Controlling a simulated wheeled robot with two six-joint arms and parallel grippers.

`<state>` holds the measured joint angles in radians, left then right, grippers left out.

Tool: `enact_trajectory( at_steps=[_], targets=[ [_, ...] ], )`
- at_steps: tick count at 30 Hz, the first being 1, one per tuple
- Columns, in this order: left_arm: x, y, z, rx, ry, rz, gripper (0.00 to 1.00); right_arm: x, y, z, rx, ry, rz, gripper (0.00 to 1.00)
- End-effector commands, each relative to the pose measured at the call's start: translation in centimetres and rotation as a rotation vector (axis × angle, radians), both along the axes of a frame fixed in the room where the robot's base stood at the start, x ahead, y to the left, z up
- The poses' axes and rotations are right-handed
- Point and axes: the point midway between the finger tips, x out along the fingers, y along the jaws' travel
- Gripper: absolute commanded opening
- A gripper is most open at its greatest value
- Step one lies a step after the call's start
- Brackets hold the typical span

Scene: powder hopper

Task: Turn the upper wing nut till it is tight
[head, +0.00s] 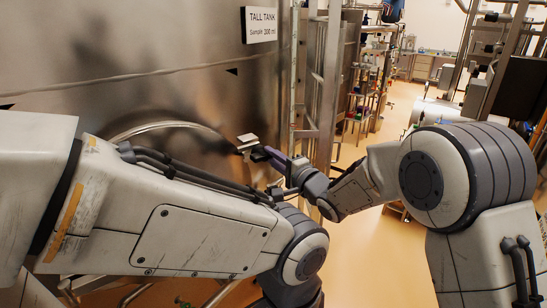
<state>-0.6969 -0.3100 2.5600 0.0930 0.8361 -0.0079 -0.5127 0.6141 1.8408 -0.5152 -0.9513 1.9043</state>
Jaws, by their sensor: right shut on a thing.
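My right gripper (257,152) reaches in from the right to the tank wall beside the round hatch rim. It is shut on a small metal part that looks like the upper wing nut (247,139), at the right edge of the hatch. The nut is small, and the fingers partly cover it, so its exact angle is hard to see. My left arm crosses the front of the view and hides most of the hatch. My left gripper is out of view.
The steel tank (130,75) with a "TALL TANK" label (262,25) fills the left. The curved hatch rim (170,126) shows above my left arm. A metal frame (318,90) stands right of the tank, with shelves (370,85) behind. Orange floor (370,265) is open between my arms.

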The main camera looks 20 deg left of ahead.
Motion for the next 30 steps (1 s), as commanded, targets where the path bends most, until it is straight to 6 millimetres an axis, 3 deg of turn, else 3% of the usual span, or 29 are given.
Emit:
enact_trajectory(
  at_steps=[1, 2, 3, 4, 17, 30],
  targets=[
    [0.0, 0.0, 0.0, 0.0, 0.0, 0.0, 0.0, 0.0, 0.1, 0.2, 0.004, -0.003, 0.002, 0.0],
    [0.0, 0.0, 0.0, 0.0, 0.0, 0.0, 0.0, 0.0, 0.1, 0.2, 0.004, -0.003, 0.002, 0.27],
    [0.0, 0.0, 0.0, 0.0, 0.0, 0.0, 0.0, 0.0, 0.1, 0.2, 0.003, -0.002, 0.002, 0.43],
    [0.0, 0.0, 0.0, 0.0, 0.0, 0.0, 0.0, 0.0, 0.1, 0.2, 0.003, -0.002, 0.002, 0.5],
    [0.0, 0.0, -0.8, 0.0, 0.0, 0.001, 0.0, -0.5, -0.9, -0.2, 0.0, -0.001, -0.002, 0.5],
    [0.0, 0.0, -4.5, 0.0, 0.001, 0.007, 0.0, -5.4, -7.2, -0.1, 0.003, -0.003, -0.002, 0.5]
  ],
)
